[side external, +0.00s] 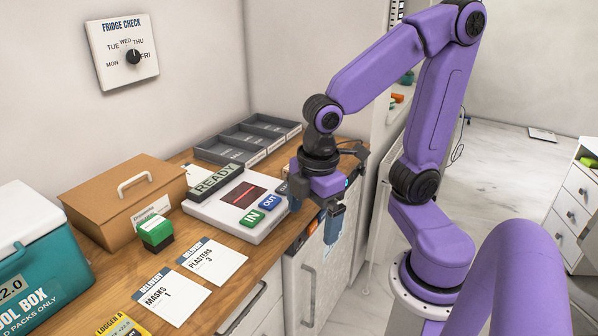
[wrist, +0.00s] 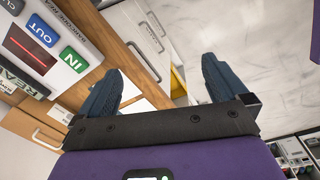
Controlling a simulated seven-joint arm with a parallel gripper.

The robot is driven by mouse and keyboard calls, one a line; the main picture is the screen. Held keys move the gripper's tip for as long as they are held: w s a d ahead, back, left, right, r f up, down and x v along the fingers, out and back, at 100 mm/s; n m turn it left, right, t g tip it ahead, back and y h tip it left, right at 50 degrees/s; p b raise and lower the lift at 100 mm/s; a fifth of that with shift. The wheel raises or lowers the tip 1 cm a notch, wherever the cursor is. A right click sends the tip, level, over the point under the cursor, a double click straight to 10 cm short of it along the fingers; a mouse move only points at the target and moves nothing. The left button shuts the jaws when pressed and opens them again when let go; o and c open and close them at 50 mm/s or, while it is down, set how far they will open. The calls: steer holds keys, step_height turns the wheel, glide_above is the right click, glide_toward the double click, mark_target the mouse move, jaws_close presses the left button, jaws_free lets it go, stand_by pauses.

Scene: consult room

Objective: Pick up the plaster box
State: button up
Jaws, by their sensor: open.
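I cannot make out a plaster box in either view. A delivery card reading "PLASTERS 3" (side external: 212,260) lies flat on the wooden counter, beside a "MASKS 1" card (side external: 172,296). My gripper (side external: 315,212) points down at the counter's front edge, just right of the scanner panel with its IN and OUT buttons. Its two dark blue fingers are apart with nothing between them. In the wrist view, my gripper (wrist: 160,68) also shows open and empty, over a cabinet front and pale floor. A small yellow patch (wrist: 178,85) shows between the fingers; I cannot tell what it is.
The scanner panel (side external: 226,216), a brown handled box (side external: 105,205), a green-and-black stamp-like block (side external: 156,232), a grey sectioned tray (side external: 262,131) and a teal cool box (side external: 45,265) crowd the counter. A cabinet door (side external: 318,265) stands below my gripper.

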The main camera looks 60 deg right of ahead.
steer(key=w+d+r+n+h, duration=0.2)
steer(key=w+d+n+h, duration=0.1)
steer(key=w+d, duration=1.7)
steer(key=w+d+n+g+h, duration=0.1)
steer(key=w+d, duration=0.2)
steer(key=d, duration=0.5)
steer(key=x, duration=1.1)
steer(key=shift+s+d, duration=0.15)
steer(key=shift+s, duration=0.05)
steer(key=shift+w+x, duration=0.2)
steer(key=shift+x, duration=1.4)
steer(key=shift+w+x, duration=0.2)
steer(key=shift+x, duration=1.45)
steer(key=c, duration=1)
